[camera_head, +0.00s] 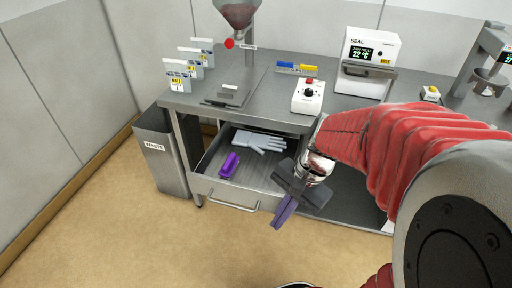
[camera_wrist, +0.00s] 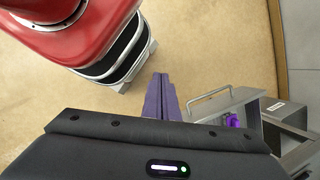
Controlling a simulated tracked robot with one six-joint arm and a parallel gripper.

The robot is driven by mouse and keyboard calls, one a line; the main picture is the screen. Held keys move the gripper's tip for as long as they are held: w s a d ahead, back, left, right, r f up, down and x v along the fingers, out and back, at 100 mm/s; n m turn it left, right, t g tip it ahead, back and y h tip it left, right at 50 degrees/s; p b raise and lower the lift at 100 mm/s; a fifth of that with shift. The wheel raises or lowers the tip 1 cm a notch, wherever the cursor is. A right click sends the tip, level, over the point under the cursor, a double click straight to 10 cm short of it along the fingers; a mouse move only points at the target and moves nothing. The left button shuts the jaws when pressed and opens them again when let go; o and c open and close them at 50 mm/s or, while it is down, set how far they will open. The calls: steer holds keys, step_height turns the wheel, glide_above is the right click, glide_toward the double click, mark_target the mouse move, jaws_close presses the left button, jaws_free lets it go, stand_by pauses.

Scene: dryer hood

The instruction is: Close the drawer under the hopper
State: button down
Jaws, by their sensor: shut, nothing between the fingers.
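The drawer (camera_head: 208,186) under the table below the hopper (camera_head: 238,12) stands pulled open in the head view. It holds a purple object (camera_head: 229,165) and pale gloves (camera_head: 258,141). Its bar handle (camera_head: 233,203) is on the front face. My gripper (camera_head: 281,217) has purple fingers that are shut and empty, pointing down, to the right of the handle and apart from it in the picture. In the wrist view, the shut fingers (camera_wrist: 162,98) point over the floor, and the drawer handle (camera_wrist: 209,102) shows to their right. Part of the drawer is hidden by my gripper body there.
A grey waste bin (camera_head: 160,155) stands left of the table. The tabletop (camera_head: 270,98) carries several boxes, a white control box (camera_head: 308,97) and a sealing unit (camera_head: 367,62). The floor in front of the drawer is clear.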

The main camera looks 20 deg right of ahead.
steer(key=d+f+m+t+y, duration=0.2)
steer(key=d+f+m+t, duration=0.2)
steer(key=m, duration=0.7)
steer(key=d+f+m+t+y, duration=0.3)
steer(key=d+f+m+t, duration=0.1)
steer(key=f+m, duration=0.5)
steer(key=d+f+m+t+y, duration=0.2)
steer(key=d+f+m+t, duration=0.3)
steer(key=m, duration=0.8)
step_height(320, 180, down, 2)
steer(key=shift+w+f+m+t, duration=0.25)
steer(key=shift+w+m+t, duration=0.15)
steer(key=shift+t, duration=0.1)
steer(key=w+a, duration=0.4)
steer(key=w, duration=0.6)
steer(key=shift+w, duration=0.35)
steer(key=shift+d, duration=0.1)
